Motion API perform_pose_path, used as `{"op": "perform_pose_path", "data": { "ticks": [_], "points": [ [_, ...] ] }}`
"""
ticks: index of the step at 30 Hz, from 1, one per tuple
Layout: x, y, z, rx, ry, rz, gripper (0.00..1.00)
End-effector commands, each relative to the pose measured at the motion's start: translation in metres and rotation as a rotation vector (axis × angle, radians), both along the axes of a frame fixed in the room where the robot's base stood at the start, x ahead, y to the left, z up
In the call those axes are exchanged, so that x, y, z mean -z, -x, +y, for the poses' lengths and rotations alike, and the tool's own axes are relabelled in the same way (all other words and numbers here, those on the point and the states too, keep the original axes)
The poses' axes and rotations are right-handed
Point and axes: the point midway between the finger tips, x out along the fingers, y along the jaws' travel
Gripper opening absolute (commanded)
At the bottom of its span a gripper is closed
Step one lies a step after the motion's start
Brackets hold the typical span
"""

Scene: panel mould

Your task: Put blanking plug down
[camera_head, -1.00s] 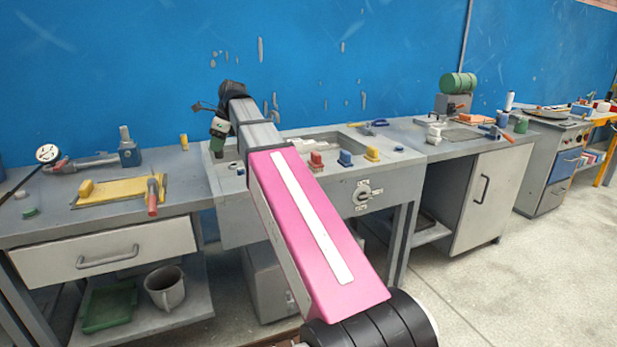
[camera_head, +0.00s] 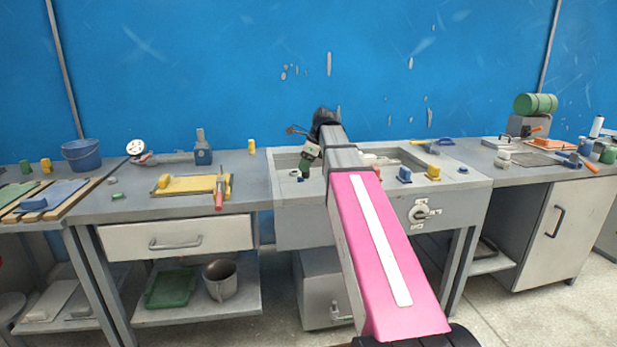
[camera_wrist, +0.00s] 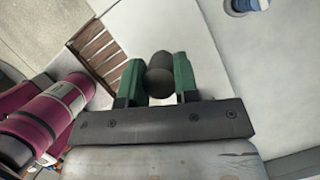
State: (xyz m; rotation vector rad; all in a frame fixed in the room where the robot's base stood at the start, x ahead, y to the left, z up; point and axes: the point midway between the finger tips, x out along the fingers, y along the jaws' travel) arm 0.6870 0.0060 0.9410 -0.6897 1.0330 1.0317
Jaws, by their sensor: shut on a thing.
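My gripper (camera_wrist: 158,88) has green fingers and is shut on a dark, rounded cylindrical piece, the blanking plug (camera_wrist: 159,72), in the wrist view. In the head view my gripper (camera_head: 306,163) hangs over the left part of the grey recessed bench (camera_head: 300,212), pointing down. The plug cannot be made out clearly there. Whether it touches a surface below cannot be told.
My arm hides part of the recess.

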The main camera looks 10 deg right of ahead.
Motion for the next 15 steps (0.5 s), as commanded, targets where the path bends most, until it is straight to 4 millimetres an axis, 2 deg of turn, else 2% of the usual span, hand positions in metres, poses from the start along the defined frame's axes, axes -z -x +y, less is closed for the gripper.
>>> {"op": "perform_pose_path", "data": {
  "ticks": [8,15],
  "points": [
    [0.013,-0.004,-0.007,-0.001,0.0,0.001,0.0],
    [0.042,-0.004,-0.007,0.0,0.0,0.001,0.0]
  ]
}}
